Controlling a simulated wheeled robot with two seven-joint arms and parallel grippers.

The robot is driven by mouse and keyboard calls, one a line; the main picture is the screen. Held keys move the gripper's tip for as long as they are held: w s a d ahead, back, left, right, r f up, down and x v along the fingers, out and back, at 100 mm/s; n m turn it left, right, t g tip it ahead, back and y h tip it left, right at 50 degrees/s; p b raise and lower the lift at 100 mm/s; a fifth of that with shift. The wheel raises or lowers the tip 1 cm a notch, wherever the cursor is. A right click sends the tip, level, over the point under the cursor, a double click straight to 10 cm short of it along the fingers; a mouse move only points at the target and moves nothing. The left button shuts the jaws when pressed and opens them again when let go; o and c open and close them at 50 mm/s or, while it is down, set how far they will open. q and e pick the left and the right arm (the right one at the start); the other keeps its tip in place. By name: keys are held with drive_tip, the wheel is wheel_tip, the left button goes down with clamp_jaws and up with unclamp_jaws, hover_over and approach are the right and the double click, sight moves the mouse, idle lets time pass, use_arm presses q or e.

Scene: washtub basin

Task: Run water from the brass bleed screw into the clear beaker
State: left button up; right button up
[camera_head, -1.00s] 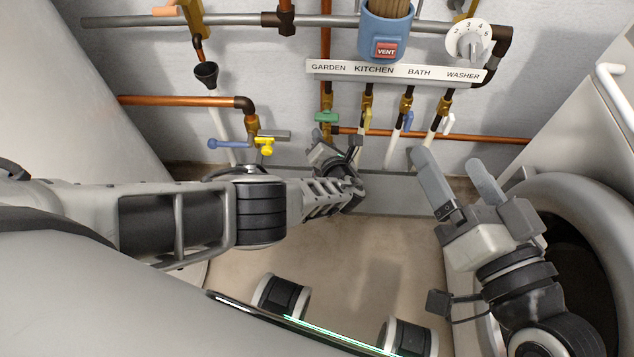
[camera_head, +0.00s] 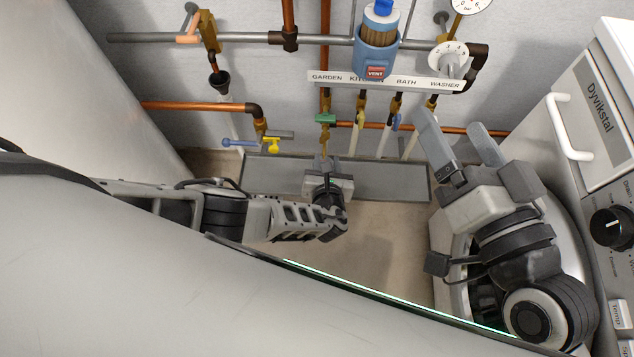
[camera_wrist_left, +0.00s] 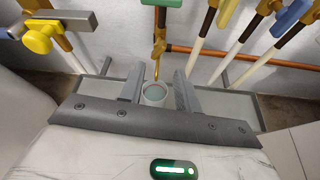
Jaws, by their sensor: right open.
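A brass fitting (camera_head: 324,140), which looks like the bleed screw, hangs under a green handle on the garden pipe; it shows in the left wrist view (camera_wrist_left: 158,48) too. The clear beaker (camera_wrist_left: 155,93) stands upright between the fingers of my left gripper (camera_wrist_left: 158,90), just below the fitting in the picture. A gap shows on its right side; finger contact is unclear. In the head view my left gripper (camera_head: 325,165) is over the grey trough, and I cannot make out the beaker there. My right gripper (camera_head: 462,150) is open and empty at the right.
A grey trough (camera_head: 390,182) runs along the wall's foot. White pipes with several handles (camera_head: 396,122) stand right of the fitting. A yellow-handled tap (camera_head: 272,145) is to its left. The white washer (camera_head: 590,110) flanks my right arm.

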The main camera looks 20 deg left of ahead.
use_arm(q)
drive_tip(key=s+d+f+n+g+h, duration=0.1)
drive_tip(key=s+d+f+n+g, duration=0.25)
drive_tip(key=n, duration=0.55)
drive_tip(key=s+a+r+n+g+h+b, duration=0.1)
drive_tip(key=a+r+n+h+b, duration=0.2)
drive_tip(key=r+n, duration=0.45)
drive_tip(key=s+a+r+n+g+h+b, duration=0.1)
drive_tip(key=r+n+h+b, duration=0.25)
drive_tip(key=n+h, duration=0.45)
drive_tip(key=s+d+r+n, duration=0.3)
drive_tip(key=s+r+n, duration=0.2)
drive_tip(key=s, duration=0.3)
drive_tip(key=shift+s+r+t+y, duration=0.2)
drive_tip(key=shift+t+y, duration=0.1)
drive_tip(key=shift+t, duration=0.15)
use_arm(e)
drive_tip(key=shift+y, duration=0.3)
drive_tip(key=f, duration=0.5)
drive_tip(key=shift+w+a+f, duration=0.1)
drive_tip(key=shift+a, duration=0.3)
